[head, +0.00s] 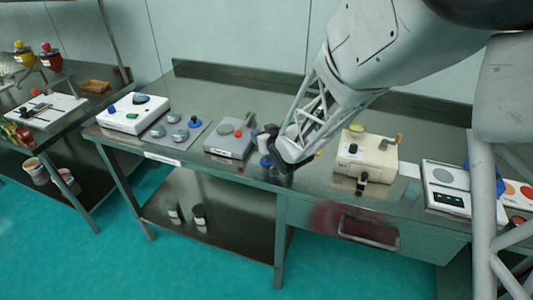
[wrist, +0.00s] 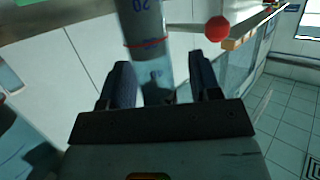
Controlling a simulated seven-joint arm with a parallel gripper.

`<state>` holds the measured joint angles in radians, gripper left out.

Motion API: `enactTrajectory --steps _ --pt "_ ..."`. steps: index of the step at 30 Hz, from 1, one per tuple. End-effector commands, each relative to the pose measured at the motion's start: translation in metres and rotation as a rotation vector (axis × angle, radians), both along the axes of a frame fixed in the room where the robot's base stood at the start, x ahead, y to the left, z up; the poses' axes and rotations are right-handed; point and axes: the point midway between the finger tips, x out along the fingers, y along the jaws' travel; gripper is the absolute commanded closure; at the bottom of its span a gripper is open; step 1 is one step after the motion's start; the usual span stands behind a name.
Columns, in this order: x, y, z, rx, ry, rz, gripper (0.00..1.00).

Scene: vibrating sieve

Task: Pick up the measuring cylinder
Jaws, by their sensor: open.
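The measuring cylinder (wrist: 142,28) is a clear, bluish tube with a red ring and a blue "20" mark, at the upper middle of the wrist view. My gripper (wrist: 160,62) is open, with one dark finger on each side of the tube. The tube looks nearer the left finger, and I cannot tell whether either finger touches it. In the head view my gripper (head: 272,150) is low over the front part of the bench, and the arm hides most of what is there.
The steel bench (head: 235,95) carries a grey device with a red knob (head: 238,134) left of my gripper and a beige device (head: 365,160) to its right. A white scale (head: 450,190) stands farther right. A red ball-shaped knob (wrist: 217,28) shows in the wrist view.

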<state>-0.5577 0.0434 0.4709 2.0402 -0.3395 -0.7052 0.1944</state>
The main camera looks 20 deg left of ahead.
Motion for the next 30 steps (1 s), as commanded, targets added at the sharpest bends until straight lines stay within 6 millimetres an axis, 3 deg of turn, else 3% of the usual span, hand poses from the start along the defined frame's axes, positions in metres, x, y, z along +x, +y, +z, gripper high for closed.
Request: enactTrajectory --steps 8,19,30 --pt "-0.0001 0.0 0.0 0.0 0.0 0.0 0.43" --pt "-0.0002 0.0 -0.0001 0.0 0.0 0.0 0.99" --pt "-0.0001 0.0001 0.0009 0.001 -0.001 0.0 1.0"
